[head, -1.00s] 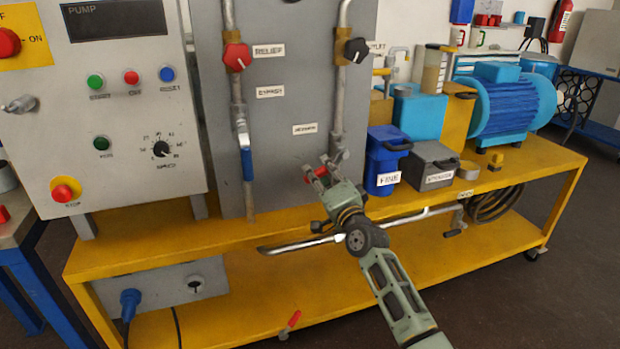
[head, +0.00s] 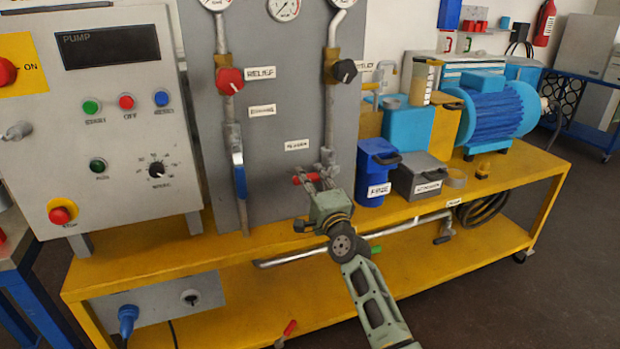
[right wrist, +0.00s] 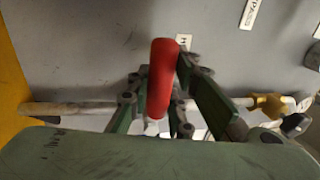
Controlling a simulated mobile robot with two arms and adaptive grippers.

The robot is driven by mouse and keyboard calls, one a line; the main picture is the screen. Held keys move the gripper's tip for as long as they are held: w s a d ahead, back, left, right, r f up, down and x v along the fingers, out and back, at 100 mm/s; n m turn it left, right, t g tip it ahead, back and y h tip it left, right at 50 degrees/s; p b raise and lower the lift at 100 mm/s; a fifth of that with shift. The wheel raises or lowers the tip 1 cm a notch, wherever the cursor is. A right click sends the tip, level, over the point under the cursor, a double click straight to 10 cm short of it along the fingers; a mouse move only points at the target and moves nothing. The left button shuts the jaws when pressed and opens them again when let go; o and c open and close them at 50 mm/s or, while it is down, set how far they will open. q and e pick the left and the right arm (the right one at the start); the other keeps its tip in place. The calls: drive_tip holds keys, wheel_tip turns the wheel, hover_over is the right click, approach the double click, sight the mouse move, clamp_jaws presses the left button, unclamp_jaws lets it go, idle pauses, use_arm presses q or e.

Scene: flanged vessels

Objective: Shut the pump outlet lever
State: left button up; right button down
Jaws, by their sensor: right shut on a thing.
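A red lever handle (head: 306,179) is on the right-hand vertical pipe (head: 328,118) of the grey panel, low down by a small white label. It lies roughly level, across the pipe. My right gripper (head: 318,178) is at this handle, and its fingers are closed on it. In the right wrist view the red handle (right wrist: 162,78) stands between the fingers and hides part of a label behind it. The valve body is mostly hidden by the gripper. I cannot read a label naming the pump outlet. My left gripper is out of view.
A blue lever (head: 239,176) hangs along the left pipe, with a red knob (head: 229,80) and a black knob (head: 344,70) above. A blue bin (head: 376,170) and a grey box (head: 420,176) stand close right of my gripper. The yellow bench (head: 150,261) runs below.

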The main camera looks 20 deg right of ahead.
idle(0.3)
drive_tip(key=c, duration=1.6)
unclamp_jaws()
drive_tip(key=shift+o, duration=0.2)
drive_tip(key=shift+s, duration=0.1)
drive_tip(key=s+f, duration=0.2)
drive_tip(key=s, duration=0.9)
drive_tip(key=shift+s+d+f, duration=0.15)
drive_tip(key=shift+s+d, duration=0.15)
